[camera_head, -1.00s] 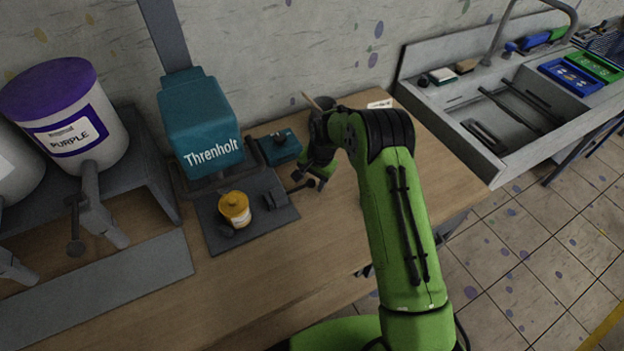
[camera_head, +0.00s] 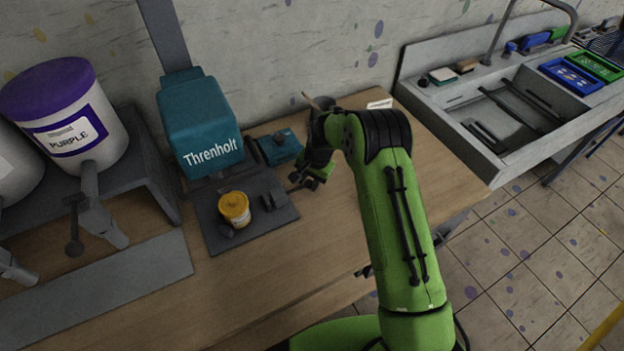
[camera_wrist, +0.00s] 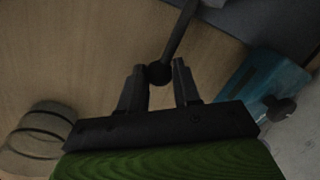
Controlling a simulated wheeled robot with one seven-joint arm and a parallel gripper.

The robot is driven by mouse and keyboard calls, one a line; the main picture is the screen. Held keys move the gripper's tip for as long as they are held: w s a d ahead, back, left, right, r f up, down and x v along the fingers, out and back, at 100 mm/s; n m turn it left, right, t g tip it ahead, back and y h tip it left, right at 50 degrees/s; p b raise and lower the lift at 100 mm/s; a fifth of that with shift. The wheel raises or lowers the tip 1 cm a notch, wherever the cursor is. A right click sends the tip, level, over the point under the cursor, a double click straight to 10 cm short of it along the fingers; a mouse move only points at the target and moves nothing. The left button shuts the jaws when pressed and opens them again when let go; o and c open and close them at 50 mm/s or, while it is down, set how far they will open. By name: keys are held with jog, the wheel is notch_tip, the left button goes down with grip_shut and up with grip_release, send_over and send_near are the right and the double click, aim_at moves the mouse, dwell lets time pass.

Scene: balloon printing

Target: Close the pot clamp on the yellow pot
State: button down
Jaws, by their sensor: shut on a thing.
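The yellow pot (camera_head: 234,207) stands upright on the dark base plate (camera_head: 222,245) of the teal Threnholt machine (camera_head: 205,125). The dark pot clamp (camera_head: 272,199) sits on the plate just right of the pot. In the head view I cannot tell whether its jaw touches the pot. My gripper (camera_head: 303,184) is low at the right edge of the plate, by the clamp's handle. In the wrist view my gripper (camera_wrist: 160,83) is shut on the round knob of the clamp handle (camera_wrist: 175,40), whose dark rod runs up out of the picture.
A teal box with a dark knob (camera_head: 280,147) stands behind the clamp, close to my gripper. A dark cup (camera_head: 318,105) is partly behind my arm. A purple-lidded bucket (camera_head: 65,110) stands at left. Bare wooden tabletop (camera_head: 300,245) lies in front.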

aim_at(295, 189)
jog(key=a, duration=0.1)
jog(key=s+a, duration=0.1)
jog(key=a, duration=0.1)
jog(key=s+a, duration=0.1)
jog(key=shift+a+b, duration=0.2)
jog(key=shift+b, duration=0.15)
jog(key=shift+w, duration=0.1)
jog(key=c, duration=0.8)
grip_release()
jog(key=shift+d, duration=0.1)
jog(key=r, duration=0.5)
jog(key=s+d+r, duration=0.1)
jog(key=r, duration=0.4)
jog(key=d+r, duration=0.1)
jog(key=r, duration=0.4)
jog(key=shift+s+d+r+p, duration=0.25)
jog(key=shift+s+p, duration=0.1)
